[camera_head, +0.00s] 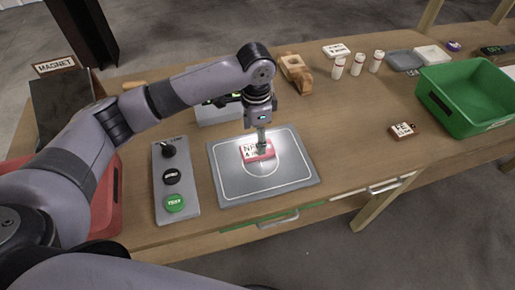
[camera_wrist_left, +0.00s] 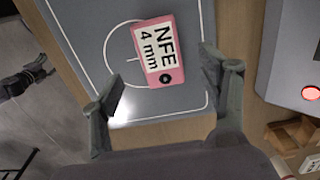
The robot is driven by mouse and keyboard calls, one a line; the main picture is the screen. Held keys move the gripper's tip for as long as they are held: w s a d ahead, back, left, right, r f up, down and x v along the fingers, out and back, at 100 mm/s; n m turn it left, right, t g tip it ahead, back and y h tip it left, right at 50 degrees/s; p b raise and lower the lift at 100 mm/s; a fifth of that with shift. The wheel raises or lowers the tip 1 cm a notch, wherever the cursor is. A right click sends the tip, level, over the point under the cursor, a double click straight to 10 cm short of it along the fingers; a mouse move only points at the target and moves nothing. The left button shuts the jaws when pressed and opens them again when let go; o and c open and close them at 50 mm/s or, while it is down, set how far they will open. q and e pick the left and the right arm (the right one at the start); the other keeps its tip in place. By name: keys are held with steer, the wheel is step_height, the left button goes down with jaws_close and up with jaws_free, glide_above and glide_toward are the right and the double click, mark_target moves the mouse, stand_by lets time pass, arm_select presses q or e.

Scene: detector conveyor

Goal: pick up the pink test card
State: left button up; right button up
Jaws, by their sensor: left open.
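The pink test card (camera_head: 252,153) lies on the grey pad with white outlines (camera_head: 234,186), in the head view's middle. In the left wrist view the card (camera_wrist_left: 171,70) shows a white label reading "NFE 4 mm" and a dark round spot near its lower end. My left gripper (camera_head: 262,148) points down over the card and hides part of it in the head view. In the left wrist view my left gripper (camera_wrist_left: 168,85) is open, with one finger on each side of the card's lower end and gaps between. My right gripper is not in view.
A control box (camera_head: 176,190) with a green button stands left of the pad. A red bin (camera_head: 104,195) is at the left and a green bin (camera_head: 459,110) at the right. A small brown labelled block (camera_head: 402,131) and white bottles (camera_head: 356,65) stand farther right.

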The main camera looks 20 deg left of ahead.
arm_select(q)
steer(key=shift+w+d+f+p, duration=0.15)
steer(key=shift+f+p, duration=0.2)
steer(key=shift+f, duration=1)
steer(key=shift+w+d+f+p, duration=0.15)
steer(key=shift+f+p, duration=0.2)
steer(key=shift+f, duration=0.95)
steer(key=shift+s, duration=0.1)
steer(key=shift+c, duration=0.5)
steer(key=c, duration=1.2)
steer(key=shift+r, duration=0.1)
